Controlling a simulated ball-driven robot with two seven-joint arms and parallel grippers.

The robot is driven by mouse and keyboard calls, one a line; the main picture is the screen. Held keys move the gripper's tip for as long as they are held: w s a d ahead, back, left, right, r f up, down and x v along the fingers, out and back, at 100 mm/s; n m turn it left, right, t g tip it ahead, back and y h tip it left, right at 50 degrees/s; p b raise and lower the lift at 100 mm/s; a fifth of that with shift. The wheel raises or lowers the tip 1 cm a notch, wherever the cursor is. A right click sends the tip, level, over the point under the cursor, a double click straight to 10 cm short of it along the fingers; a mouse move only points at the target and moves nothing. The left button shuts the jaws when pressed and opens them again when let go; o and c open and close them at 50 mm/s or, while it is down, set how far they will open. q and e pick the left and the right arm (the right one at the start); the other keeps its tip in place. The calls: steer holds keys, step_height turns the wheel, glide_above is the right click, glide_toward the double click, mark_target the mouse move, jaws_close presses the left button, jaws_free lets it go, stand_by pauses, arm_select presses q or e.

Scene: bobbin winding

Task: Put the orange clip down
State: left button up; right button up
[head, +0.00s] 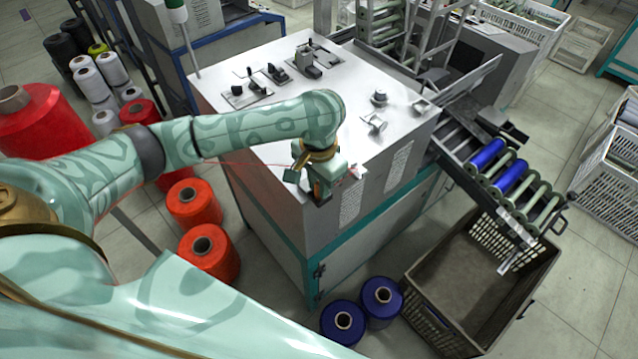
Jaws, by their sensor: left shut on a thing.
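My left gripper (322,181) hangs at the front edge of the white machine top (225,85), pointing down. The rest of the clip is hidden by the gripper. A thin red thread (245,163) runs from the left to the gripper. My right gripper is not in view.
Small metal fittings (376,123) and black switches (275,72) stand on the machine top. Red cones (194,203) stand on the floor left of the machine. Blue cones (381,297) and a brown crate (520,305) are in front; a roller chute (515,178) holds blue bobbins.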

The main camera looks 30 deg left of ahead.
arm_select(q)
steer(key=shift+r, duration=0.1)
steer(key=o, duration=0.5)
steer(key=shift+c, duration=0.2)
steer(key=o, duration=0.4)
step_height(320, 180, up, 12)
steer(key=p, duration=0.4)
